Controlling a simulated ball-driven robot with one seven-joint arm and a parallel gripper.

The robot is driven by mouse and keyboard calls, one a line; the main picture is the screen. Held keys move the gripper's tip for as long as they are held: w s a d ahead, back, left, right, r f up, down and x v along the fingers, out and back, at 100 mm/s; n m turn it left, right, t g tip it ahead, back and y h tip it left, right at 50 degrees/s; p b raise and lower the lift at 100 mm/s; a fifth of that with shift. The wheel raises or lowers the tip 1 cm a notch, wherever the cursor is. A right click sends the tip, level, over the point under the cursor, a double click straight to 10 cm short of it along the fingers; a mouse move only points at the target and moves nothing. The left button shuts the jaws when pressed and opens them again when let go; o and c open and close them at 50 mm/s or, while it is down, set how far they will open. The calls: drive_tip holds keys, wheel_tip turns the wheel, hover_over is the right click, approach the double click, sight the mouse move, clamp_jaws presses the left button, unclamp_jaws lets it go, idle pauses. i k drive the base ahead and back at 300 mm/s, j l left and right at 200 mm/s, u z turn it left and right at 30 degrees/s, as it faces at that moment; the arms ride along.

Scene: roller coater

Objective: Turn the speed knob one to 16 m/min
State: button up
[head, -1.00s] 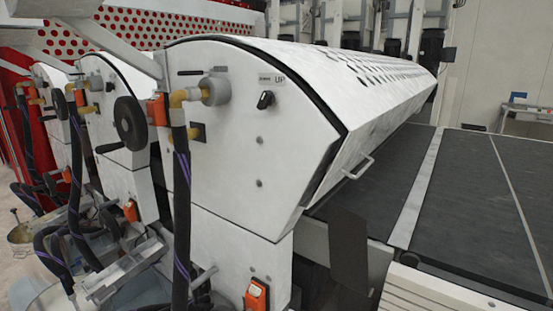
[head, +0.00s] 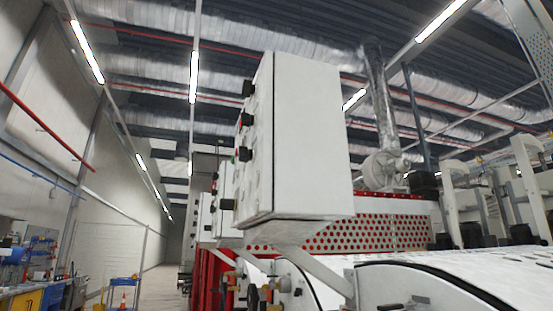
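A white control box (head: 305,140) is mounted high on an arm bracket above the roller coater. Its narrow left face carries several black knobs, among them an upper knob (head: 248,89) and a lower knob (head: 243,154). I see that face almost edge-on, so labels and knob settings cannot be read. I cannot tell which knob is speed knob one. My gripper is not in view.
More white control boxes (head: 206,215) with knobs stand behind, further along the machine. A white curved machine cover (head: 440,285) is at the lower right. An aisle (head: 158,285) runs back on the left, past a blue cart (head: 122,290) and an orange cone.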

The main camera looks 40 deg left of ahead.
sight(225, 204)
drive_tip(key=u, duration=1.3)
